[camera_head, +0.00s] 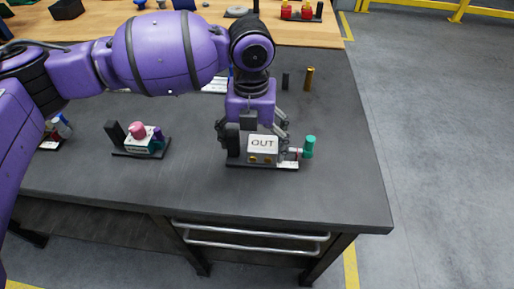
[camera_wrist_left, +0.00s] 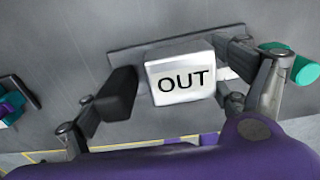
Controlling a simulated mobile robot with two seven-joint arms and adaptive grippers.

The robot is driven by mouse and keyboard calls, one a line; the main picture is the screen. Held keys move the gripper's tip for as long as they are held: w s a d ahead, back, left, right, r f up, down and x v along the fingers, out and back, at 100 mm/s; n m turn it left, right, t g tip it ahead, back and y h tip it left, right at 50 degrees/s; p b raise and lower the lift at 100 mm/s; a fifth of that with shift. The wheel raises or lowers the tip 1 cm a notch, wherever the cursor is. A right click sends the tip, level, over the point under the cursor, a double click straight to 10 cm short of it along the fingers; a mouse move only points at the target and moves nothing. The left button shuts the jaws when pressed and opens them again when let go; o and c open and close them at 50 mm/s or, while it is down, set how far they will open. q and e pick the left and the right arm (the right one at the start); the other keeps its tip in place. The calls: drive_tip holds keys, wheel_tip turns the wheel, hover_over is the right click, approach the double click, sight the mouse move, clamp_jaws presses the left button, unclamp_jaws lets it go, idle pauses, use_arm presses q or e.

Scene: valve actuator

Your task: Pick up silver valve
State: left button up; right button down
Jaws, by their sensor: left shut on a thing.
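The silver valve (camera_head: 262,145) is a pale block marked "OUT", with brass fittings low on its front and a green knob (camera_head: 309,146) at its right. It stands on a dark base plate (camera_head: 262,163) near the front of the dark grey table. My left gripper (camera_head: 256,138) reaches down from above, with its fingers around the valve, shut on it. The left wrist view shows the "OUT" face (camera_wrist_left: 181,82) between the two fingers, with a black block against its left side and the green knob (camera_wrist_left: 303,70) beyond the right finger. My right gripper is not in view.
Left of the valve stands a similar unit with a pink knob (camera_head: 137,130) on a dark plate. A brass cylinder (camera_head: 309,78) and a small dark cylinder (camera_head: 285,80) stand behind. A wooden table (camera_head: 210,28) with several parts lies further back. The grey table's right side is clear.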

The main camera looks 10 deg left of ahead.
sight(253, 142)
use_arm(q)
wheel_tip(253, 142, up, 9)
drive_tip(key=shift+f, duration=4.05)
drive_tip(key=shift+f, duration=0.6)
